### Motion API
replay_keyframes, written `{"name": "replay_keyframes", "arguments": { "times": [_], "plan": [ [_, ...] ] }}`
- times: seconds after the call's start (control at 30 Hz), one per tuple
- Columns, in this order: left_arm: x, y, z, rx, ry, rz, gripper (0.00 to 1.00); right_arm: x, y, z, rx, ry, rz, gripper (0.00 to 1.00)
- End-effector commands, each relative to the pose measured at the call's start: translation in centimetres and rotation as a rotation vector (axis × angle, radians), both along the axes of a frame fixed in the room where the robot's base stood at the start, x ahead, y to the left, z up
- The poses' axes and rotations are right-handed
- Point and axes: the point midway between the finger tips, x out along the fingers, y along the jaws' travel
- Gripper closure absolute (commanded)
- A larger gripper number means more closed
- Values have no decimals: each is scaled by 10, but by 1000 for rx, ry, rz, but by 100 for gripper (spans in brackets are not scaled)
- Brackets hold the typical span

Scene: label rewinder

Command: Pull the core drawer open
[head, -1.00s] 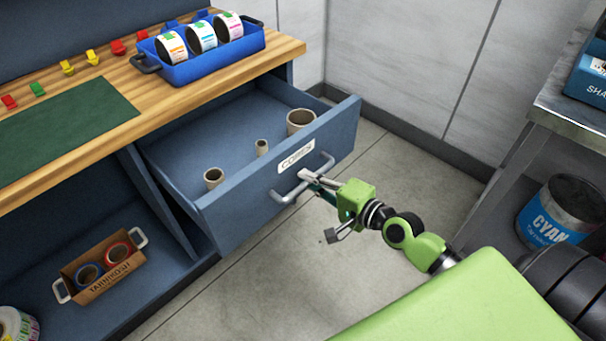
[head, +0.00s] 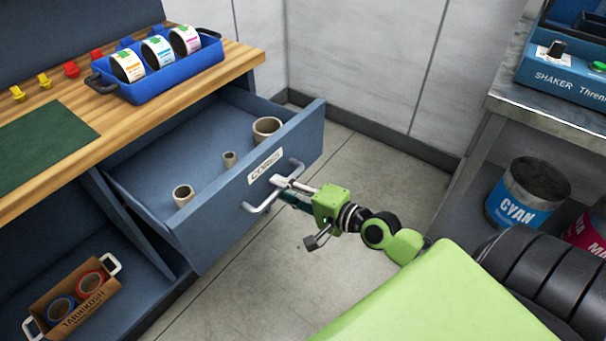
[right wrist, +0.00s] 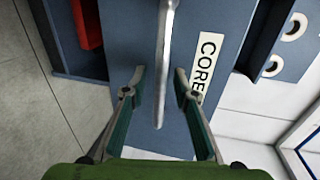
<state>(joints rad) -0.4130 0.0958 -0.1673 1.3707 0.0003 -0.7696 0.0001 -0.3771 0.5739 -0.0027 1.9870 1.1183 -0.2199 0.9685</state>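The blue core drawer (head: 246,186) stands open under the bench, its front well out from the cabinet. Its label reads CORES. Several brown cores, among them a wide one (head: 267,129), stand inside. The grey bar handle (head: 262,205) is on the drawer front. My right gripper (head: 282,182) is at the handle. In the right wrist view the handle (right wrist: 164,65) passes between the two fingers (right wrist: 159,88), which stand apart with visible gaps beside the bar. My left gripper is not in view.
A blue tray (head: 168,88) with label rolls sits on the wooden bench top (head: 110,125). A cardboard box (head: 75,308) is on the lower shelf. At right, a metal table (head: 545,118) stands over a cyan can (head: 525,193). Bare floor lies before the drawer.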

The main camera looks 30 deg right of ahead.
Motion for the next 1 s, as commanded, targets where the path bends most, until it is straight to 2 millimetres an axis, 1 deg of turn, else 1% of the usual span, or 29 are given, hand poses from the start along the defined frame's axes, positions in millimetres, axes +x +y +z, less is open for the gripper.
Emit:
{"name": "replay_keyframes", "arguments": {
  "times": [0.3,0.6,0.8,1.0],
  "plan": [
    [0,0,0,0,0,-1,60,-44,-15,7,-5,6,5,73],
    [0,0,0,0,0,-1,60,-78,-27,15,-6,6,5,73],
    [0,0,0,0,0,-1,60,-94,-34,19,-4,4,1,73],
    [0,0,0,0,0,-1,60,-102,-36,22,-2,0,1,73]
  ]
}}
